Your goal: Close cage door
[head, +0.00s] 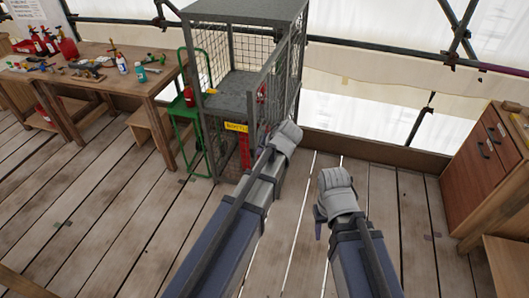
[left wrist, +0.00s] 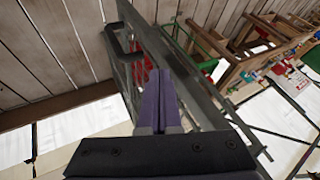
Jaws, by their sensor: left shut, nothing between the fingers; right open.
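The wire-mesh cage (head: 244,95) stands at the back, with a grey frame and top. A mesh door panel (head: 275,85) shows on its right side; how far it stands open is hard to tell. In the left wrist view the door's dark frame (left wrist: 178,75) runs diagonally, with a black handle (left wrist: 112,38) on it. My left gripper (head: 287,137) is at the cage's lower right; its shut purple fingers (left wrist: 160,75) are beside the frame, and contact is unclear. My right gripper (head: 335,190) is open and apart from the cage, its fingers mostly hidden.
A green hand truck (head: 190,115) with a red cylinder stands at the cage's left. A wooden workbench (head: 95,75) with tools and red extinguishers is at the left. A wooden drawer cabinet (head: 480,165) is at the right. The plank floor (head: 110,225) is clear in front.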

